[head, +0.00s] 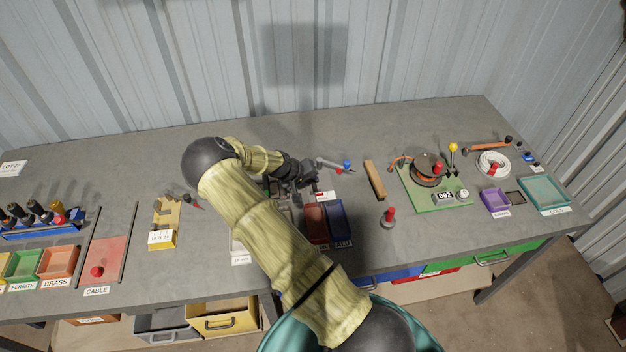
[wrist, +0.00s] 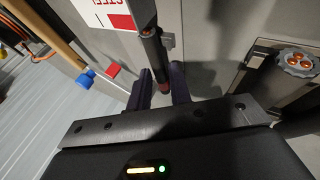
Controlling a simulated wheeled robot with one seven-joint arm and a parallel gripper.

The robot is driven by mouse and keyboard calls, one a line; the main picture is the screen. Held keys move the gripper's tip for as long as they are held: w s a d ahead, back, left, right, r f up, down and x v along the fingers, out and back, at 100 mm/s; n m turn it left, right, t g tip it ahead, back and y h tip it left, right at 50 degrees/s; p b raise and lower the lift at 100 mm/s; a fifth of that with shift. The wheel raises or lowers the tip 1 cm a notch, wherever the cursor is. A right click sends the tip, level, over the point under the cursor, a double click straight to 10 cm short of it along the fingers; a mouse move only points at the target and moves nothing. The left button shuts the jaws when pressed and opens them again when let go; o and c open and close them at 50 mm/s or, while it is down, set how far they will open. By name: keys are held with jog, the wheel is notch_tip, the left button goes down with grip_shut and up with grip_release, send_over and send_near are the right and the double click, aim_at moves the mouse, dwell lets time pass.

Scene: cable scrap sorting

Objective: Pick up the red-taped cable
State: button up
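In the wrist view a dark cable piece (wrist: 153,52) with a reddish band near its upper part points down toward the gap between my fingers. It appears to be the red-taped cable, though the tape is small and partly shaded. My gripper (wrist: 162,80) is open, its two dark fingers apart on either side of the cable's near end. I cannot tell whether they touch it. In the head view my gripper (head: 308,178) is low over the middle of the bench, and my arm hides much of that area.
A grey cable with a blue part (head: 347,163) and red tab lies close by. A thick cable end with copper cores (wrist: 298,62) is at the wrist view's right. Red (head: 316,222) and blue (head: 338,219) bins are in front. A wooden bar (head: 375,180) lies to the right.

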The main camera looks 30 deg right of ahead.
dwell(0.4)
grip_shut()
jog(key=shift+r, duration=0.2)
notch_tip(320, 180, up, 10)
jog(key=b, duration=0.3)
jog(key=shift+f, duration=0.15)
jog(key=shift+a, duration=0.1)
dwell(0.3)
